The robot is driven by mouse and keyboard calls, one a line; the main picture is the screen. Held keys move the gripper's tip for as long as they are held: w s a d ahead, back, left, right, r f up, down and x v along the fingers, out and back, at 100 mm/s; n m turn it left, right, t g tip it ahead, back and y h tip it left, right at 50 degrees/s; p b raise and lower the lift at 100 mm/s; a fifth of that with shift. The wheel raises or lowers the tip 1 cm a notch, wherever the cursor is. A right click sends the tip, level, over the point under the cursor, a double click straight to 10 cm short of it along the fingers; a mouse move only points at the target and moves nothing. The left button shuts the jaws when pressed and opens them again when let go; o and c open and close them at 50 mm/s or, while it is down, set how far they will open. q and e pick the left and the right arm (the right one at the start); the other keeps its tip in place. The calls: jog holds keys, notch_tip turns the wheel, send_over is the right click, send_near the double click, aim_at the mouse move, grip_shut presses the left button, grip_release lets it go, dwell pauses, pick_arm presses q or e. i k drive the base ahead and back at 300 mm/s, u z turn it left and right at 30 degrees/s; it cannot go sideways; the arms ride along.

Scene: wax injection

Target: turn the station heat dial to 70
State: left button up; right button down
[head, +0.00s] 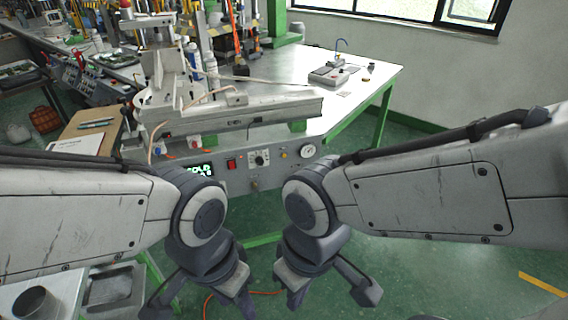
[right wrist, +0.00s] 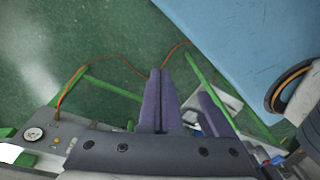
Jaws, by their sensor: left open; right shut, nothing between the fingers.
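The station's front panel (head: 224,180) faces me in the head view. The heat dial (head: 259,158) is a small round knob on a pale plate, between a red switch (head: 231,164) and a yellow button (head: 283,155). Its setting is too small to read. A lit display (head: 200,170) shows green text that looks like "COLD", partly hidden by my left arm. My left gripper (head: 240,298) is open, low in front of the panel and apart from it. My right gripper (head: 290,293) is shut and empty, also below and apart from the dial; its closed fingers show in the right wrist view (right wrist: 158,100).
A round gauge (head: 307,150) sits right of the dial, and another small knob (head: 254,184) is below it. A grey machine (head: 235,107) stands on the bench above the panel. Green legs (head: 376,125) support the bench. An orange cable (head: 208,303) lies on the floor.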

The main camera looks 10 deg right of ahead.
aim_at(259, 161)
jog(key=k, duration=0.5)
jog(key=z, duration=1.4)
jog(key=i, duration=0.9)
jog(key=u, duration=1.75)
